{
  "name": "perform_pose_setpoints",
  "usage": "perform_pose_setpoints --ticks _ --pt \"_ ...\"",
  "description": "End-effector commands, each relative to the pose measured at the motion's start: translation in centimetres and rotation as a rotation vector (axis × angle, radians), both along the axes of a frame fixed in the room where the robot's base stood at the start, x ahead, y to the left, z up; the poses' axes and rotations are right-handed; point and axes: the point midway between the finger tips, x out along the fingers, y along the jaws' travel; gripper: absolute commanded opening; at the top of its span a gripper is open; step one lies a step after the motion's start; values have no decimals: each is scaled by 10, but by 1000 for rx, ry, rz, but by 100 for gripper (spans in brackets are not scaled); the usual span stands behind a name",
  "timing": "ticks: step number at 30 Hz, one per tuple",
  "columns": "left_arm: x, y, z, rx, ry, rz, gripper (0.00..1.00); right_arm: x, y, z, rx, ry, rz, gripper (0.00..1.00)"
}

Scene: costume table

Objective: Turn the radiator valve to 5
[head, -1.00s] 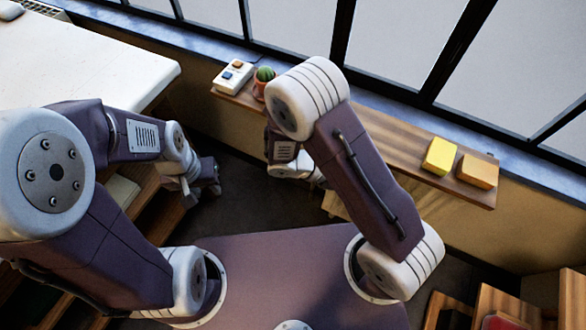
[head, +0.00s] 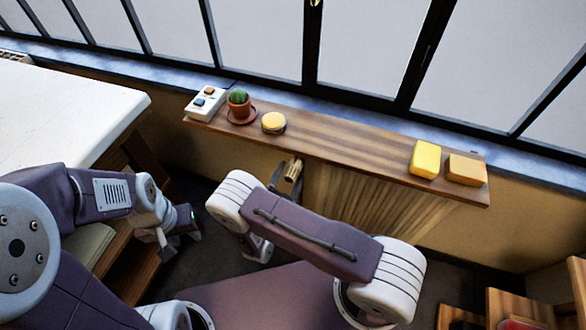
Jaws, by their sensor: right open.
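A brass-coloured part, which looks like the radiator valve (head: 292,171), shows under the shelf in the head view, at the left end of the ribbed radiator (head: 350,198). Its scale and number are too small to read. My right gripper (head: 287,178) appears as dark fingers on either side of the brass part. It is open, and I cannot tell whether it touches the part. My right arm's link hides the rest of it. My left gripper (head: 186,222) hangs at the left, below the white table and well away from the valve; its jaw opening is not clear.
Above the radiator, a wooden shelf (head: 340,150) carries a white switch box (head: 206,103), a potted cactus (head: 239,104), a round yellow-topped item (head: 273,123), a yellow block (head: 425,159) and an orange-tan block (head: 466,170). A white table (head: 65,110) stands left. Wooden furniture (head: 515,305) is lower right.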

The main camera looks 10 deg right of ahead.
Motion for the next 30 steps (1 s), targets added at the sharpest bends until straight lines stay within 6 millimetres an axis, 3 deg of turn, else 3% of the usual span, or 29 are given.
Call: perform_pose_setpoints --ticks 6,14,16,21,30 --pt "0 0 -3 0 0 0 36 24 -17 0 1 -2 -2 61" --pt "0 0 -3 0 0 0 36 27 -18 0 1 -2 -1 61" --pt "0 0 -3 0 0 0 36 27 -18 0 1 -2 -1 50" --pt "0 0 -3 0 0 0 36 27 -18 0 1 -2 -1 3" --pt "0 0 -2 0 0 0 36 27 -18 1 30 -20 -1 0"
